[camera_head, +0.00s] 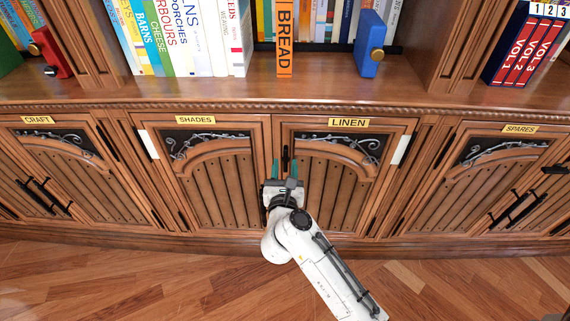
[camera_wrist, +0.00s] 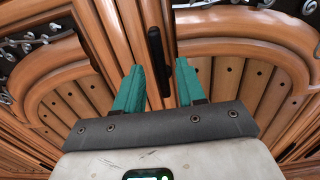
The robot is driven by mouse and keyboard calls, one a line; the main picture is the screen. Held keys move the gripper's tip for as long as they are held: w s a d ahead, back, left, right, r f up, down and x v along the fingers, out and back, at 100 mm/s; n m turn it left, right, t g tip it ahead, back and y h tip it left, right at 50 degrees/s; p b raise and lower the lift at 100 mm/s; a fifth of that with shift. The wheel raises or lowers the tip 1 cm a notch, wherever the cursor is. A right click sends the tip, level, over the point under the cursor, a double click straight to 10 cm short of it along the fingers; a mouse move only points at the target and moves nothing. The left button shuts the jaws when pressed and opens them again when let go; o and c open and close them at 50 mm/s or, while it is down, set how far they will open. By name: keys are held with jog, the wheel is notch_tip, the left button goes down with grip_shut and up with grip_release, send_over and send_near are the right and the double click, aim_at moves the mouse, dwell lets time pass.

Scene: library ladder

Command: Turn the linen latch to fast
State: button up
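The LINEN door (camera_head: 335,185) is shut, under a yellow LINEN label (camera_head: 348,122). A black upright latch (camera_head: 285,154) sits at the door's left edge, by the seam with the SHADES door. The latch also shows as a dark vertical bar in the wrist view (camera_wrist: 155,45). My gripper (camera_head: 284,167) is in front of it with two teal fingers apart, one on each side of the latch's line. In the wrist view my gripper (camera_wrist: 160,75) is open, and the bar's lower part shows between the fingers. I cannot tell whether they touch it.
The SHADES door (camera_head: 215,185) is shut on the left. The CRAFT door (camera_head: 45,170) and SPARES door (camera_head: 505,170) carry black handles. A wooden ledge (camera_head: 200,92) with books juts out above. The wooden floor (camera_head: 130,280) in front is clear.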

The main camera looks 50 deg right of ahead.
jog(key=shift+x, duration=0.85)
grip_shut()
